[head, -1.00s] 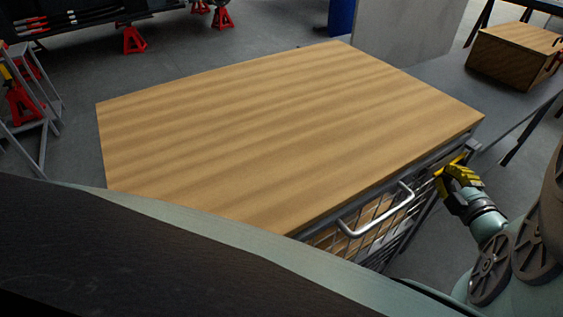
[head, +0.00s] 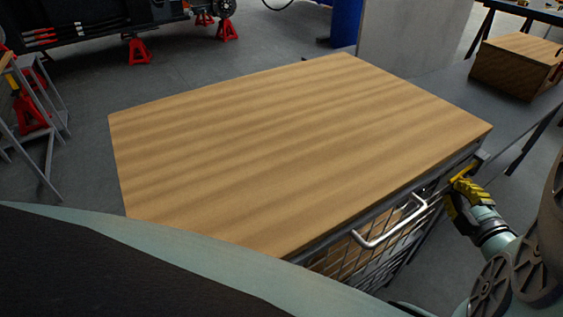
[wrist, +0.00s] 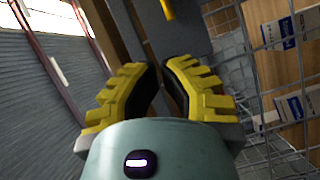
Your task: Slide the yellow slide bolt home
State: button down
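The yellow slide bolt (head: 461,172) is at the right end of the mesh cage front, just under the wooden top. In the wrist view a yellow piece that looks like the bolt (wrist: 167,10) shows at the top edge, beyond my fingertips. My gripper (head: 463,190) has yellow ribbed fingers and is close to the bolt in the head view, where it partly overlaps it. In the wrist view my gripper (wrist: 162,68) has a narrow dark gap between its fingertips, with nothing seen held in it. Whether a finger touches the bolt cannot be told.
The cage has a wide wooden top (head: 300,140) and a bent metal handle (head: 390,232) on its mesh front. Labelled cardboard boxes (wrist: 290,75) stand behind the mesh. A wooden crate (head: 512,68) sits at the back right. Red stands (head: 138,50) are far left.

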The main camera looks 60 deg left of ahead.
jog(key=v, duration=0.7)
jog(key=shift+w+d, duration=0.3)
jog(key=shift+r, duration=0.1)
